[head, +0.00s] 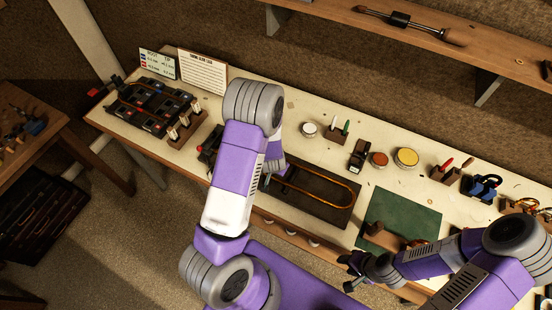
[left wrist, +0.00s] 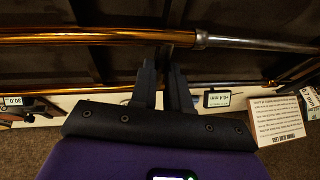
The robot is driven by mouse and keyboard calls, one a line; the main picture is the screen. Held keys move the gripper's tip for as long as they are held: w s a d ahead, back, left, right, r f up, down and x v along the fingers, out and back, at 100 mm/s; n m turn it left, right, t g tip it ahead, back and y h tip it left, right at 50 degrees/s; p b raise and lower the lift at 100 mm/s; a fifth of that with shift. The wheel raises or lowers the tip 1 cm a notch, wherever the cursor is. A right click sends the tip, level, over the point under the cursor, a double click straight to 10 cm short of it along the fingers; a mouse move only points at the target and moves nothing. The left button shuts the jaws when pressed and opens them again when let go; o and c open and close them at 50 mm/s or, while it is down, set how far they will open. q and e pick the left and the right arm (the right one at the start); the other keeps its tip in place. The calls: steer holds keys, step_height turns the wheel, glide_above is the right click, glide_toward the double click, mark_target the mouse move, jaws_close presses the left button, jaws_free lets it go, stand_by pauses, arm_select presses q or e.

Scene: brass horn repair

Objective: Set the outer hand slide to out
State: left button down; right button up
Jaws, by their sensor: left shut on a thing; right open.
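The outer hand slide (head: 356,193) is a long brass U on a dark board (head: 322,218) at the bench's middle; its bow points right and its left end is hidden behind my left arm. In the left wrist view a brass tube (left wrist: 90,37) crosses the top and meets a silvery tube (left wrist: 250,44) at a collar. My left gripper (left wrist: 167,66) is shut on a narrow dark piece just below the brass tube; I cannot tell how it joins the tube. My right gripper (head: 350,274) is open and empty near the bench's front edge.
A green mat (head: 400,218) lies right of the board. Behind it stand a yellow-topped tin (head: 406,157), a red-topped tin (head: 379,159) and a tool block (head: 337,134). A dark tray of parts (head: 150,108) is at the left. A shelf (head: 480,40) hangs above.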

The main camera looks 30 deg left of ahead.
arm_select(q)
steer(key=shift+d, duration=0.25)
steer(key=shift+a, duration=0.1)
steer(key=c, duration=1.1)
jaws_free()
steer(key=shift+r, duration=0.3)
steer(key=p+v, duration=0.1)
steer(key=v, duration=0.6)
steer(key=shift+s, duration=0.1)
